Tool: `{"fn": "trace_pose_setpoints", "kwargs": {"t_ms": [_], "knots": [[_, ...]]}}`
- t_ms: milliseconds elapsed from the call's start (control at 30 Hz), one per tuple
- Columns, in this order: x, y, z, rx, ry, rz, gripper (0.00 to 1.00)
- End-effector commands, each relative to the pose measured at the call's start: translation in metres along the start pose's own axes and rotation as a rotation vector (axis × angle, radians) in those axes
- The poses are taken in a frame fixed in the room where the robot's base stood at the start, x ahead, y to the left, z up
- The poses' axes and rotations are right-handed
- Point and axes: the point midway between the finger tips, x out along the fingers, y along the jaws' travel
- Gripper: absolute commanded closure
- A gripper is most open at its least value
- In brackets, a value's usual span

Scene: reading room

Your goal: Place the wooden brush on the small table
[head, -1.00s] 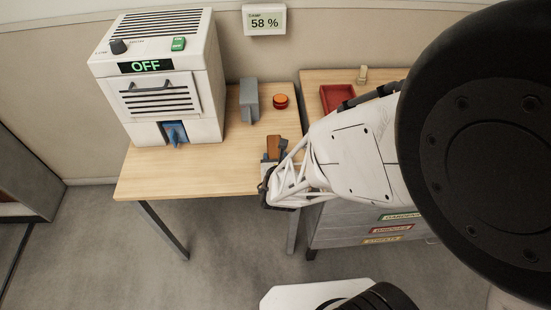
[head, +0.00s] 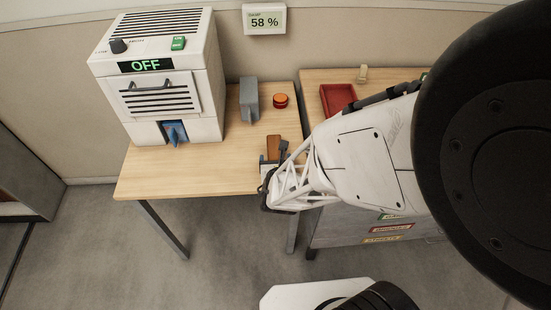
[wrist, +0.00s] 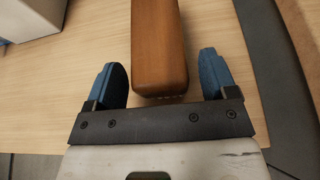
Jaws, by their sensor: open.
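The wooden brush (head: 273,148) is a brown block near the front right corner of the light wood table (head: 205,172). In the wrist view the brush (wrist: 159,45) lies between and beyond my two blue fingertips, with a gap on each side. It appears to rest on the tabletop (wrist: 55,85), and a thin bristle edge shows at its near end. My gripper (head: 272,158) is open around the near end of the brush and holds nothing. The brush's far end is cut off in the wrist view.
A white machine (head: 160,80) reading OFF stands at the table's left. A grey block (head: 249,101) and an orange round button (head: 280,101) stand behind the brush. A drawer cabinet with a red tray (head: 338,98) adjoins on the right. The front middle of the table is clear.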

Motion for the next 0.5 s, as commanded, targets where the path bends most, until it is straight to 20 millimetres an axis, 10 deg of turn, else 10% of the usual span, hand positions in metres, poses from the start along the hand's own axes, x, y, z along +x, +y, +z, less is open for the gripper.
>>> {"fn": "trace_pose_setpoints", "kwargs": {"t_ms": [500], "knots": [[-0.079, 0.001, 0.000, -0.001, -0.001, 0.003, 0.21]]}}
